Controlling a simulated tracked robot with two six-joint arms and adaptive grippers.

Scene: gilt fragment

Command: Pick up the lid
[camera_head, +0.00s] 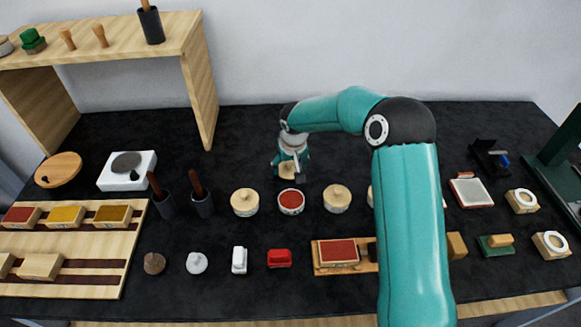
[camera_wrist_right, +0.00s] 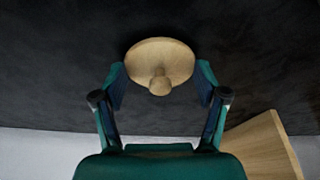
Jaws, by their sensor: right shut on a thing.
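A round pale wooden lid with a knob (camera_wrist_right: 160,62) sits between the two fingers of my right gripper (camera_wrist_right: 160,84) in the right wrist view, knob towards the camera. In the head view my right gripper (camera_head: 290,168) is behind the open round pot with red contents (camera_head: 291,201), shut on the lid (camera_head: 287,171). I cannot tell how high the lid is above the dark table. My left gripper is not in view.
Lidded round pots stand left (camera_head: 245,202) and right (camera_head: 337,198) of the open pot. A wooden shelf (camera_head: 200,85) stands at the back left. Dark cups with handles (camera_head: 203,204) are left of the pots. My right arm hides part of the table's right side.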

